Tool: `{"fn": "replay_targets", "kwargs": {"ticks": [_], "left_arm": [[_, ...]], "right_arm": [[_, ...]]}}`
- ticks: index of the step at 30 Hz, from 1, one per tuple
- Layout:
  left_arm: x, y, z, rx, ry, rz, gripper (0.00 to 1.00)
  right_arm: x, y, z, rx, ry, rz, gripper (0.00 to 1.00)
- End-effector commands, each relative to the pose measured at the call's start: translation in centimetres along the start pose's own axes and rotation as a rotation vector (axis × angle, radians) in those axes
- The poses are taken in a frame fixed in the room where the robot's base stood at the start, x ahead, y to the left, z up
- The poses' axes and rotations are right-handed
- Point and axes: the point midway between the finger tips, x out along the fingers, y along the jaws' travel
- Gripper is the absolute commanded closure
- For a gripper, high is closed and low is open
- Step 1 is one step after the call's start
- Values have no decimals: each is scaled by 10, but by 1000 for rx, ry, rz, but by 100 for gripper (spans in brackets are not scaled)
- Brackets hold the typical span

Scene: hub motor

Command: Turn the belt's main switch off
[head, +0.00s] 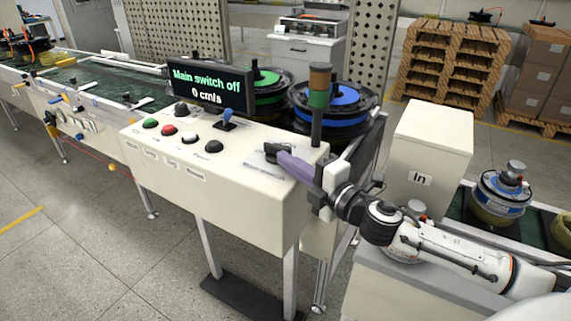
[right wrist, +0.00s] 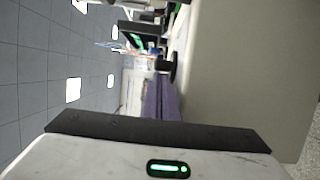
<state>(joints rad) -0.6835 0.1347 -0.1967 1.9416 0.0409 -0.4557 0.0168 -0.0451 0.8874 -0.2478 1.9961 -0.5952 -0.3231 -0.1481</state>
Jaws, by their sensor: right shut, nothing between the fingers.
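The cream control box (head: 240,205) carries the belt's controls on its top. The main switch (head: 271,151) is a dark knob near the box's right end, partly hidden by my gripper. The display (head: 207,88) reads "Main switch off" and "0 cm/s". My right gripper (head: 285,158), with purple fingers, is shut and empty, its tips right at the switch; I cannot tell if they touch it. In the right wrist view the purple fingers (right wrist: 166,98) point at a dark knob (right wrist: 172,67). My left gripper is not in view.
Green, red and black buttons (head: 169,131) and a blue lever (head: 227,117) sit left of the switch. A signal post (head: 318,100) stands just behind my gripper. A white box marked "In" (head: 430,150) is at right. The conveyor (head: 90,85) runs off left.

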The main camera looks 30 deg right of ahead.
Motion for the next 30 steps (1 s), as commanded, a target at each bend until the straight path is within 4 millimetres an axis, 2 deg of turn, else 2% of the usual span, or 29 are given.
{"fn": "replay_targets", "kwargs": {"ticks": [23,26,30], "left_arm": [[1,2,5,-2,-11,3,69],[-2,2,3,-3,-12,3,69],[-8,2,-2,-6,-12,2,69]], "right_arm": [[0,0,6,-3,-11,-1,100],[-1,1,-2,-1,-8,-1,100],[-4,3,-27,5,1,-1,100]]}}
